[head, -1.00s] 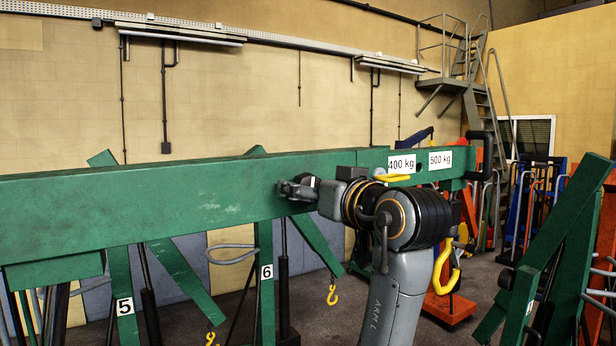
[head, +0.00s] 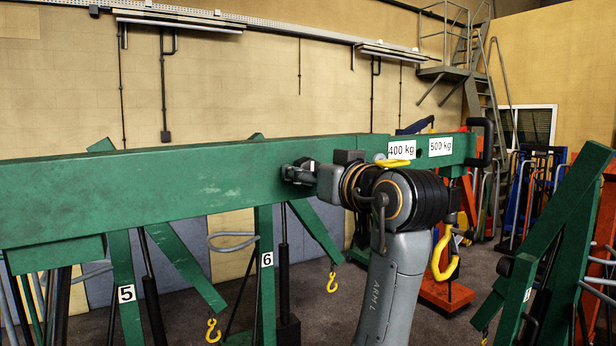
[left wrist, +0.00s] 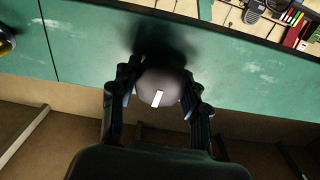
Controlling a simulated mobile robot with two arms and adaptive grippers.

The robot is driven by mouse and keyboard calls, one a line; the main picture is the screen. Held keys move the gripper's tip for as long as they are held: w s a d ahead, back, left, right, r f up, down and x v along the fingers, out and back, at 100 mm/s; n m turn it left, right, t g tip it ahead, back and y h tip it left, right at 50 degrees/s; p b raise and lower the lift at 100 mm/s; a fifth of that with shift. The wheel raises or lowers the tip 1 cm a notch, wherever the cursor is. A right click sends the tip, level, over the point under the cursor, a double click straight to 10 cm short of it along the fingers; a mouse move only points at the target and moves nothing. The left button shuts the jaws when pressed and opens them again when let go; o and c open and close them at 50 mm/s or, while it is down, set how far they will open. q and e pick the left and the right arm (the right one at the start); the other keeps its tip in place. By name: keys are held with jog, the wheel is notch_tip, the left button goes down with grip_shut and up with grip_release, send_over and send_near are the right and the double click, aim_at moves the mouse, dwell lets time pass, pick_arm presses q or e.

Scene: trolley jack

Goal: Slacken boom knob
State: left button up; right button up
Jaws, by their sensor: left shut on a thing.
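The green boom (head: 180,185) runs across the head view, with labels "400 kg" and "500 kg" near its right end. My left gripper (head: 300,172) is at the boom's near face. In the left wrist view, the dark round boom knob (left wrist: 165,84) with a small white mark sits against the boom (left wrist: 90,50). The fingers of my left gripper (left wrist: 158,98) are on both sides of the knob and shut on it. In the head view the knob is hidden by the gripper. My right gripper is not in view.
A yellow hook (head: 444,255) hangs to the right of my arm. Green jack legs (head: 560,230) stand at the right. Tools (left wrist: 290,15) show beyond the boom in the wrist view.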

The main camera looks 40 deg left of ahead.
pick_arm(q)
jog(key=n+b, duration=0.2)
jog(key=b, duration=0.1)
jog(key=shift+f+n, duration=0.2)
jog(key=shift+n, duration=0.2)
jog(key=shift+n+b, duration=0.9)
jog(key=shift+n, duration=0.1)
jog(key=n+b, duration=0.1)
jog(key=n, duration=0.1)
jog(key=shift+n+b, duration=0.3)
jog(key=shift+b, duration=0.1)
jog(key=n+b, duration=0.1)
jog(key=n, duration=0.2)
jog(key=shift+r+n, duration=0.15)
jog(key=shift+n, duration=0.15)
jog(key=n+b, duration=0.1)
jog(key=n, duration=0.2)
jog(key=shift+n, duration=0.3)
jog(key=n+b, duration=0.1)
jog(key=n, duration=0.2)
jog(key=shift+n, duration=0.4)
jog(key=n, duration=0.4)
jog(key=shift+b, duration=0.3)
jog(key=n, duration=0.4)
jog(key=shift+n, duration=0.4)
